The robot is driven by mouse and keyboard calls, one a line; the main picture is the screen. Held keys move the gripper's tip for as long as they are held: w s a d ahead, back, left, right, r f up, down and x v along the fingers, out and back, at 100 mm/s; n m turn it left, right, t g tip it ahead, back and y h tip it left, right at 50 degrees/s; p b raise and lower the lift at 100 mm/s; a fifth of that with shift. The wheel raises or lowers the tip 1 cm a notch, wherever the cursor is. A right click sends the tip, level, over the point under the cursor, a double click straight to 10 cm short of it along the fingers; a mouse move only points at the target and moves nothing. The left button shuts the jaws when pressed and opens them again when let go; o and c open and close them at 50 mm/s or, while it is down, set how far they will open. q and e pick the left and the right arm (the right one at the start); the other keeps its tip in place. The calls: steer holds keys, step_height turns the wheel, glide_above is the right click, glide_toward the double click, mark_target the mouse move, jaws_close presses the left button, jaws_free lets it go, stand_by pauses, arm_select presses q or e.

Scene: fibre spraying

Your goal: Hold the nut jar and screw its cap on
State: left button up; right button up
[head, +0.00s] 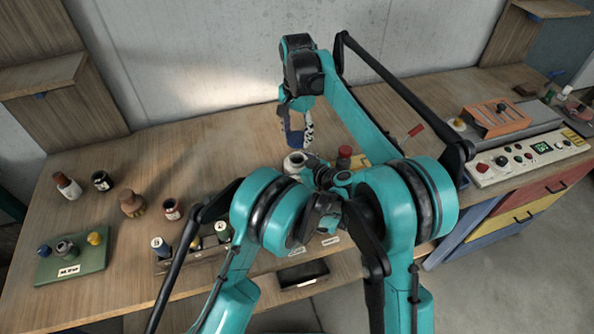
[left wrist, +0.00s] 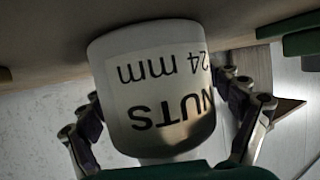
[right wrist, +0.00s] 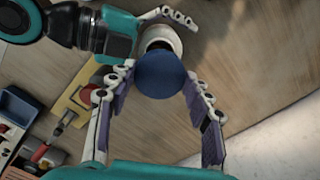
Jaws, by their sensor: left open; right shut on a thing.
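The nut jar (head: 294,164) is white and stands on the table. In the left wrist view the jar (left wrist: 155,90) shows its "NUTS 24 mm" label upside down. My left gripper (head: 312,162) is open, with a finger on each side of the jar; I cannot tell if they touch it. The blue cap (head: 294,138) is in my right gripper (head: 296,122), above the jar and apart from it. In the right wrist view the cap (right wrist: 161,75) sits between the fingers and partly covers the jar's open mouth (right wrist: 160,42).
A control panel (head: 530,157) is at the far right.

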arm_select(q)
steer(key=c, duration=1.9)
steer(key=shift+c, duration=0.3)
arm_select(e)
glide_above(298, 154)
steer(key=s, duration=0.2)
steer(key=shift+s+a+f, duration=0.1)
steer(key=shift+a+f, duration=0.05)
steer(key=shift+f, duration=1.1)
steer(key=shift+s+a+f, duration=0.1)
steer(key=shift+f, duration=1.15)
steer(key=shift+f, duration=0.9)
arm_select(q)
steer(key=shift+a, duration=0.1)
arm_select(e)
steer(key=shift+d+f, duration=0.15)
steer(key=shift+f, duration=0.5)
steer(key=shift+c, duration=0.7)
arm_select(q)
jaws_close()
arm_select(e)
steer(key=o, duration=0.9)
